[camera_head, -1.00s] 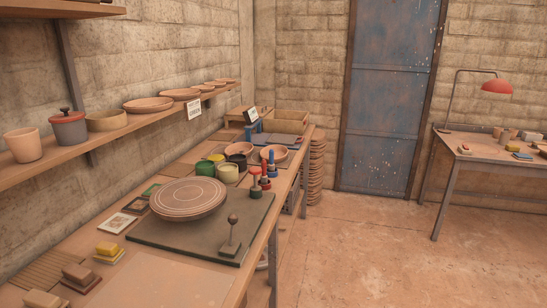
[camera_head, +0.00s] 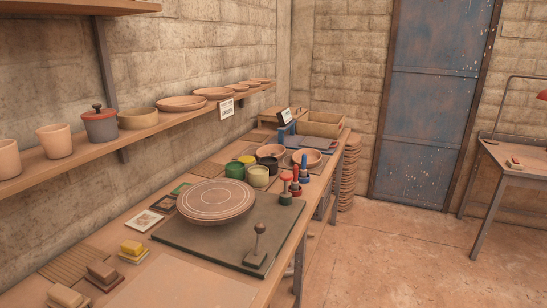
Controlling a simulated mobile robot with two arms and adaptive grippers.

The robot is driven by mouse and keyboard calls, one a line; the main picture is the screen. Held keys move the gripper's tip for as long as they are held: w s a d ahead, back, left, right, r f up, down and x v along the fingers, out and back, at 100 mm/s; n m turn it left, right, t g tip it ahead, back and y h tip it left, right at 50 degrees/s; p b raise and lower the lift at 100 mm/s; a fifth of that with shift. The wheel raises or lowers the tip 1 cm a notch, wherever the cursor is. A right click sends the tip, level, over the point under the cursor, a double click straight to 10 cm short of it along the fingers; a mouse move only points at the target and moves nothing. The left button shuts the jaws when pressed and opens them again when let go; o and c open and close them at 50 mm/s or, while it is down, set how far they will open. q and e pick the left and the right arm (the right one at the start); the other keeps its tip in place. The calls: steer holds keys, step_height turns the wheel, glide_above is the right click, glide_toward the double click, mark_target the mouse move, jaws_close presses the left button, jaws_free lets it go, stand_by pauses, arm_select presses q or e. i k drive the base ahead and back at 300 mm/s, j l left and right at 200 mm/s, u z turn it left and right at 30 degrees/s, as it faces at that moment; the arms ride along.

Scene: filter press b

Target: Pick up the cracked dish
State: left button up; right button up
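I cannot make out a crack on any dish from here. A wide round dish or plate with pale rings (camera_head: 216,201) rests on a dark green board (camera_head: 222,243) on the workbench. Farther back on the bench is a shallow terracotta dish (camera_head: 307,157), with a darker bowl (camera_head: 270,151) beside it. More shallow dishes stand on the wall shelf, among them a near one (camera_head: 181,103) and one behind it (camera_head: 214,93). Neither of my grippers is in view.
The workbench (camera_head: 185,285) runs along the left wall under the shelf (camera_head: 90,143). Small pots (camera_head: 258,176), stamps (camera_head: 286,189) and blocks (camera_head: 103,274) stand on it. Open floor (camera_head: 400,260) lies to the right, before a blue door (camera_head: 430,100) and another table (camera_head: 513,158).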

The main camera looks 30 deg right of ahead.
mark_target(313, 156)
steer(key=i+l+u, duration=0.15)
steer(key=l, duration=0.25)
steer(key=i+l+u, duration=0.1)
steer(key=l, duration=0.3)
steer(key=i+l+u, duration=0.15)
steer(key=l, duration=0.3)
steer(key=i+l+u, duration=0.1)
steer(key=l, duration=0.35)
steer(key=i+l+u, duration=0.15)
steer(key=l, duration=0.3)
